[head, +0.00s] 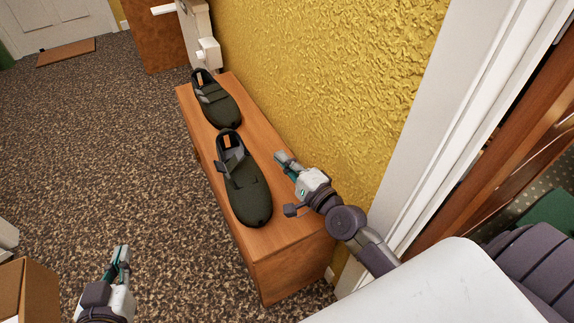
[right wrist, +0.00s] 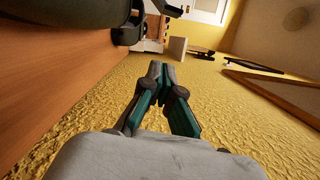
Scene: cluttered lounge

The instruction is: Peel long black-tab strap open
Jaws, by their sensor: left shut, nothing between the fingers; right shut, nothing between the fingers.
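Two dark green shoes lie on a wooden bench in the head view. The nearer shoe (head: 250,200) has a strap (head: 233,182) that sticks out at its left side; I cannot tell which strap has the black tab. The farther shoe (head: 216,101) has its strap lying across the top. My right gripper (head: 281,160) is shut and empty, above the bench to the right of the nearer shoe, apart from it. In the right wrist view its fingertips (right wrist: 161,68) meet, and part of a dark shoe (right wrist: 60,22) shows at the upper left. My left gripper (head: 122,254) is shut and empty over the carpet.
The wooden bench (head: 275,245) stands against a yellow textured wall (head: 330,80). A white door frame (head: 445,130) is to the right. A cardboard box (head: 38,290) is at the lower left. The carpet (head: 110,150) left of the bench is clear.

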